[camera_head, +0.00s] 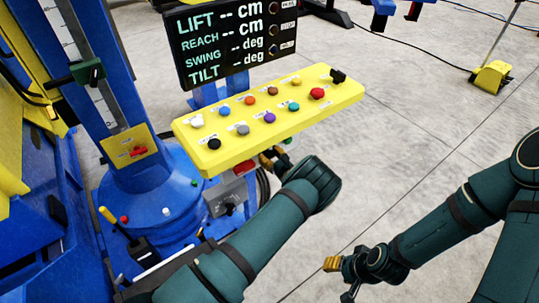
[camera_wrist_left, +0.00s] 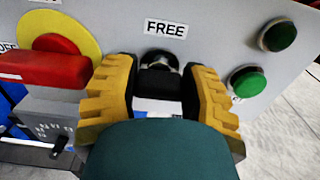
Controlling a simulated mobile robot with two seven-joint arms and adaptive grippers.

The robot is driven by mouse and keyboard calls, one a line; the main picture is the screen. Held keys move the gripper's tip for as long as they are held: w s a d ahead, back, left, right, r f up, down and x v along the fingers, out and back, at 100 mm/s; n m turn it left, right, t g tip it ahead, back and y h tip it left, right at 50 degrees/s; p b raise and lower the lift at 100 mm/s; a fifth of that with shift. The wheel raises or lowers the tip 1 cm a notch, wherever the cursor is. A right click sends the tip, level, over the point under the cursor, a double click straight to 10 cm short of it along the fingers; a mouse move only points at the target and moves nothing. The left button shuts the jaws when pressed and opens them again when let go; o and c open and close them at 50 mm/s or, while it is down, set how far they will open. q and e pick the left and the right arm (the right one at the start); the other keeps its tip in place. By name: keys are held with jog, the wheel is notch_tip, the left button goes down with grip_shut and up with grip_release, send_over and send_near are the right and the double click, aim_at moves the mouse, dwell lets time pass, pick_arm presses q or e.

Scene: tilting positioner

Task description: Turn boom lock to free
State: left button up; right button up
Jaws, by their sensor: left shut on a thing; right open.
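The boom lock is a black knob (camera_wrist_left: 159,78) on a grey panel (camera_wrist_left: 215,38), just below a white label reading FREE (camera_wrist_left: 166,28) in the left wrist view. My left gripper (camera_wrist_left: 157,92) is shut on the knob, with one yellow ribbed finger on each side. In the head view my left gripper (camera_head: 272,158) is below the front edge of the yellow button console, mostly hidden by my wrist, and the knob cannot be made out there. My right gripper (camera_head: 343,277) is open and empty over the bare floor.
The yellow console (camera_head: 225,156) with several coloured buttons overhangs my left gripper. Beside the knob are a red button on a yellow disc (camera_wrist_left: 56,45), a red bar (camera_wrist_left: 42,70) and two green buttons (camera_wrist_left: 248,81). A blue machine base (camera_head: 160,190) stands left.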

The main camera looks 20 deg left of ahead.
pick_arm(q)
jog(key=n+b, duration=0.1)
jog(key=n, duration=0.1)
jog(key=shift+f+n+b, duration=0.1)
jog(key=shift+n+b, duration=0.25)
jog(key=shift+n, duration=0.05)
jog(key=n+b, duration=0.1)
jog(key=n, duration=0.1)
jog(key=n+b, duration=0.1)
jog(key=n, duration=0.2)
jog(key=shift+s+a+n, duration=0.15)
jog(key=shift+n, duration=0.15)
jog(key=n+b, duration=0.2)
jog(key=n, duration=0.3)
jog(key=shift+f+b, duration=0.15)
jog(key=shift+b, duration=0.15)
jog(key=shift+n+b, duration=0.75)
jog(key=shift+n, duration=1.45)
jog(key=o, duration=1.2)
